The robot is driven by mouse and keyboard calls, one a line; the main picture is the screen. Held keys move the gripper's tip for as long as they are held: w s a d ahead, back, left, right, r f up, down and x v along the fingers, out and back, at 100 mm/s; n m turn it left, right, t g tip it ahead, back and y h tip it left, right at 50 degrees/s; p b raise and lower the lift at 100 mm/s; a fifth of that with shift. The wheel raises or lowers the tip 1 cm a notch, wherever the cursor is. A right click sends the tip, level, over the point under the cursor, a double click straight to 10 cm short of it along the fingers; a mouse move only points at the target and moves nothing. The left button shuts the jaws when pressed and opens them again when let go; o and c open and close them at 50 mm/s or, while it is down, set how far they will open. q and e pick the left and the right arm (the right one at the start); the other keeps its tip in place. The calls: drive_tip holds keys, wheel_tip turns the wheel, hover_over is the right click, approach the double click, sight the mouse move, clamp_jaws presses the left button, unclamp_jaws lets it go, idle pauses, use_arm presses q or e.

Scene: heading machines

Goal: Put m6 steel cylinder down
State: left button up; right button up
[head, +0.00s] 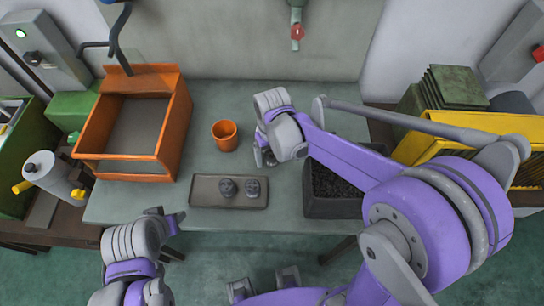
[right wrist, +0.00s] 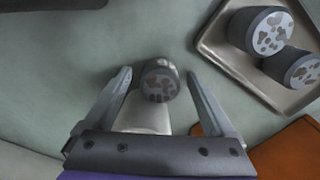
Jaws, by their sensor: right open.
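A dark grey steel cylinder with a mottled end face (right wrist: 160,80) sits between the fingers of my right gripper in the right wrist view. A pale surface shows between it and the palm. My right gripper (right wrist: 165,95) is open, with a finger spread on either side of the cylinder. In the head view the right gripper (head: 265,155) is low over the table, just right of the orange cup, and its own wrist hides the cylinder. My left gripper (head: 180,238) is at the table's front edge, its fingers apart and nothing seen between them.
A grey tray (head: 202,202) holds two similar cylinders, left (head: 228,187) and right (head: 252,187). An orange cup (head: 225,135) and an orange bin (head: 167,150) stand left. A dark box (head: 322,208) stands right. Bare table (head: 215,95) lies behind the cup.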

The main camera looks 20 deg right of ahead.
clamp_jaws()
idle(0.3)
drive_tip(key=shift+r, duration=0.15)
